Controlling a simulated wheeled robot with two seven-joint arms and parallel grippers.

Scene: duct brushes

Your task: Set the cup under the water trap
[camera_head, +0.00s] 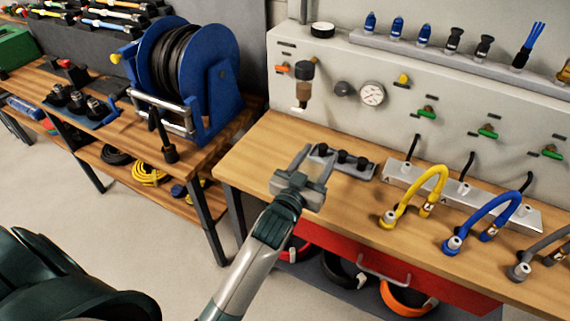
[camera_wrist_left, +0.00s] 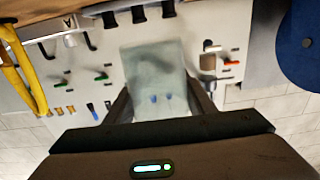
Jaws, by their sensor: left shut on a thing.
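My left gripper (camera_head: 318,157) is over the workbench, below and slightly right of the water trap in the head view. Its fingers are shut on a pale, see-through cup (camera_wrist_left: 155,72), which fills the space between them in the left wrist view. The cup is hard to make out in the head view. The water trap (camera_head: 303,88) hangs on the grey panel, with a dark top and a clear, brownish bowl. It also shows in the left wrist view (camera_wrist_left: 208,62), beside the cup and apart from it. My right gripper is not in view.
A gauge (camera_head: 372,93) and green valves are on the panel. Yellow (camera_head: 432,185) and blue hoses loop over the bench at right. A blue hose reel (camera_head: 185,75) stands at left.

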